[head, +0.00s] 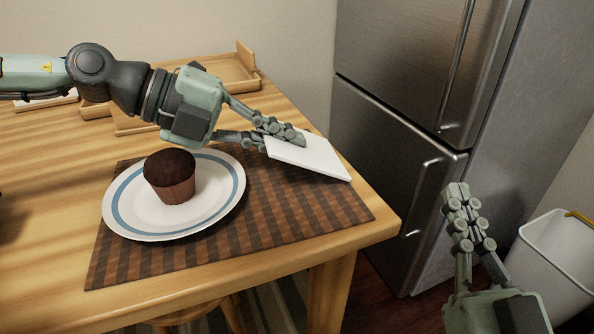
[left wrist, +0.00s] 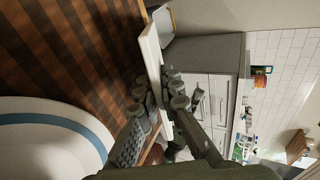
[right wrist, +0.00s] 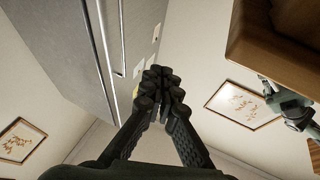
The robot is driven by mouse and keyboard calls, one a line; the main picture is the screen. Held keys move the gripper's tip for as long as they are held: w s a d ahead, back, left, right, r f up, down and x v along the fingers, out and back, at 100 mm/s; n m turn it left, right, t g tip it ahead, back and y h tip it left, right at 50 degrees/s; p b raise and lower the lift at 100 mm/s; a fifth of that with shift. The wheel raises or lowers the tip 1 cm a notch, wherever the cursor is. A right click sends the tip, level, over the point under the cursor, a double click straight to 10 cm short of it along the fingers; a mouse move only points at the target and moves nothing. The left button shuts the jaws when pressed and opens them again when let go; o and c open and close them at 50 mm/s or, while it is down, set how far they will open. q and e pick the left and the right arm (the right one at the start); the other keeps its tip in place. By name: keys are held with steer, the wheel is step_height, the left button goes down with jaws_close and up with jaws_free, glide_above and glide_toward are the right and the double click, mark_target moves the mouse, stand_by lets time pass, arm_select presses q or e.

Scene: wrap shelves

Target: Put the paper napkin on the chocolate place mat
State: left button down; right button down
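The paper napkin (head: 312,158) is a flat white square. My left gripper (head: 284,137) is shut on its left edge and holds it over the right part of the place mat. In the left wrist view the napkin (left wrist: 150,50) is seen edge-on between the fingers (left wrist: 160,95). A gap to the mat seems to show, but its height is hard to tell. The chocolate place mat (head: 290,208) is brown checked and lies at the table's front edge. My right gripper (head: 468,215) is shut and empty, off the table to the right; its fingertips meet in the right wrist view (right wrist: 160,85).
A white plate with a blue ring (head: 135,212) bears a chocolate muffin (head: 170,178) on the mat's left part. Wooden trays (head: 225,70) stand at the table's back. A steel fridge (head: 400,100) and a white bin (head: 555,260) are right of the table.

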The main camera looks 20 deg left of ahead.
arm_select(q)
steer(key=shift+f, duration=0.1)
arm_select(e)
steer(key=shift+s+r+t, duration=0.2)
steer(key=shift+r+t, duration=0.1)
steer(key=shift+r, duration=0.1)
arm_select(q)
steer(key=c, duration=1.9)
jaws_free()
